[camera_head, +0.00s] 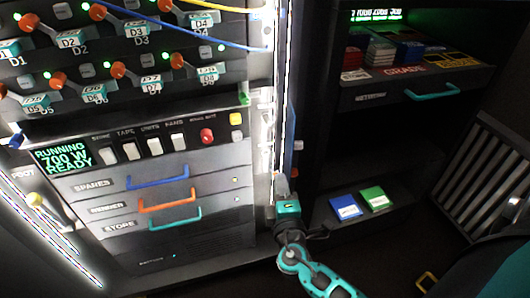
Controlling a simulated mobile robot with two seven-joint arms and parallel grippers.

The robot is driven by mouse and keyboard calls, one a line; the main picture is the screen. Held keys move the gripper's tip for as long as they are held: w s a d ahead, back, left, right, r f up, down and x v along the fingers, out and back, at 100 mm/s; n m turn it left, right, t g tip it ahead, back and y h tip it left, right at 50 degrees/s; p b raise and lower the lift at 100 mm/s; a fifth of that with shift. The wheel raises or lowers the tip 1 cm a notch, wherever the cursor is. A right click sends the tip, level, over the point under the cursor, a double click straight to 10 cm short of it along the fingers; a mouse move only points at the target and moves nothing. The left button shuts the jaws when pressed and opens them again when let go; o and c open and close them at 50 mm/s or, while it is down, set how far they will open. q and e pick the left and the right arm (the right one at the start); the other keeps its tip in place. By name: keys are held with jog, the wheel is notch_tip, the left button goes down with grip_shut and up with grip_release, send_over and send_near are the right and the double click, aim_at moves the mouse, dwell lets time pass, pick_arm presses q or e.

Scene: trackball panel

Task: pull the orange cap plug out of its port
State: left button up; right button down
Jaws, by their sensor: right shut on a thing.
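My right gripper (281,184) is beside the lower right edge of the lit rack, fingers pointing up and away from me. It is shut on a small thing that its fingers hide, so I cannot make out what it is. I cannot pick out the orange cap plug or its port for certain. Several orange round-ended parts, such as one on the upper panel (118,71), sit beside teal labelled blocks, well away from the gripper. My left gripper is not in view.
The rack front has a display (66,157), white switches and drawers with blue, orange and teal handles (174,218). Blue and yellow cables (222,8) cross its top. A dark shelf on the right holds a blue box (345,207) and a green box (375,198). A slatted grille (492,178) stands far right.

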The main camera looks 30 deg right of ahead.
jog(key=shift+s+d+v, duration=0.1)
jog(key=shift+d+v, duration=0.15)
jog(key=shift+v, duration=1)
jog(key=shift+s+d+v, duration=0.1)
jog(key=shift+d+v, duration=0.1)
jog(key=shift+v, duration=1.05)
